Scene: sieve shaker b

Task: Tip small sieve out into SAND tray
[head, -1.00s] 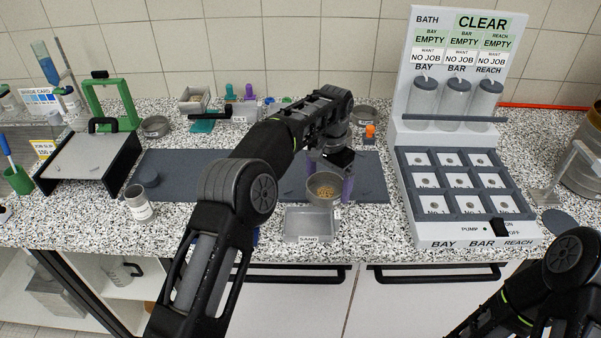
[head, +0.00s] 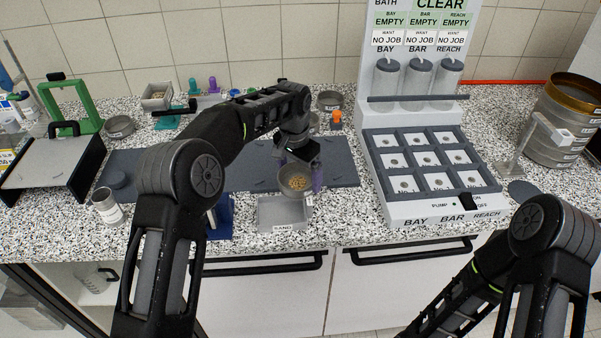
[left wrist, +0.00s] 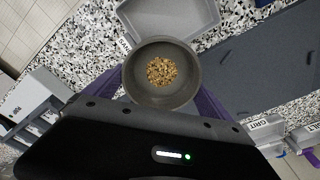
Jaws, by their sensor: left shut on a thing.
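The small sieve (head: 294,181) is a round grey pan with tan grains lying in its middle. My left gripper (head: 303,176), with purple fingers, is shut on it and holds it above the back right part of the SAND tray. The sieve looks about level in the left wrist view (left wrist: 162,74), with the grains still inside. The SAND tray (head: 272,215) is a shallow grey tray with a label on its front, near the counter's front edge. It also shows beside the sieve in the left wrist view (left wrist: 199,14). My right gripper is out of view.
A dark mat (head: 335,173) lies behind the tray. A white machine (head: 430,215) with a grid of slots stands to the right. A blue item (head: 222,217) lies left of the tray. A GRIT tray (left wrist: 266,129) shows in the left wrist view. Speckled counter is free right of the tray.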

